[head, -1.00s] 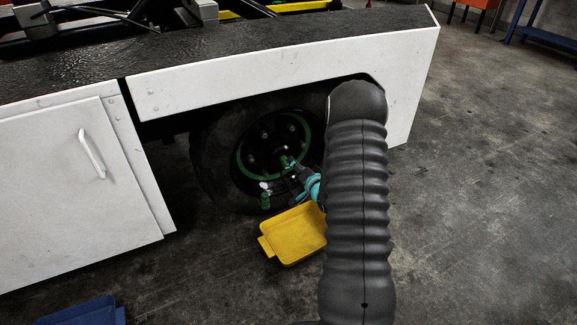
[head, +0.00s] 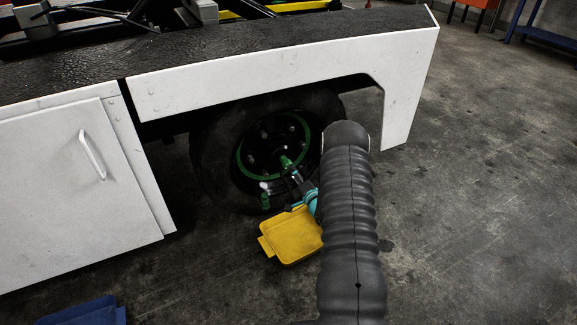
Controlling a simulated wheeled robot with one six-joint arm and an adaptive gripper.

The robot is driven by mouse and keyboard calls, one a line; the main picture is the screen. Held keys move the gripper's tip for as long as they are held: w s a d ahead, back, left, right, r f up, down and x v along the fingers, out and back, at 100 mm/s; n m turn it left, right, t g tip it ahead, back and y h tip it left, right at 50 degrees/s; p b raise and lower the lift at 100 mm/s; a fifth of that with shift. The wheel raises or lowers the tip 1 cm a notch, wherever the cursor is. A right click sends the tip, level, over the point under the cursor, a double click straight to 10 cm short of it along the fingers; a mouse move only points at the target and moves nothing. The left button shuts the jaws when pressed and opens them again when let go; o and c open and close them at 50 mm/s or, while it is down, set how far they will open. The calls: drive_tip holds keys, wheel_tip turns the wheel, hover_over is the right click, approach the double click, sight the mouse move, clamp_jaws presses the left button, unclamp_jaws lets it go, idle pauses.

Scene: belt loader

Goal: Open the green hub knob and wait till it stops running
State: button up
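The green hub knob (head: 286,162) sits near the middle of the black wheel hub, inside a green ring (head: 243,170) on the wheel. My gripper (head: 291,177) is just below and to the right of the knob, at the end of my dark ribbed arm. Its fingers are small and dark here, and I cannot tell whether they touch the knob or are open or shut. A second green fitting (head: 265,198) with a pale top stands lower left on the wheel. A yellow tray (head: 290,240) lies on the floor under the hub. No running liquid can be made out.
The white side panel (head: 270,75) of the loader overhangs the wheel (head: 210,155). A white door with a handle (head: 92,152) is at the left. A blue object (head: 85,312) lies at the lower left. The floor at the right is clear.

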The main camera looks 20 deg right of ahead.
sight(288, 165)
drive_tip(key=shift+w+a, duration=0.1)
drive_tip(key=shift+w, duration=3.1)
drive_tip(key=c, duration=1.1)
drive_tip(key=shift+c, duration=0.2)
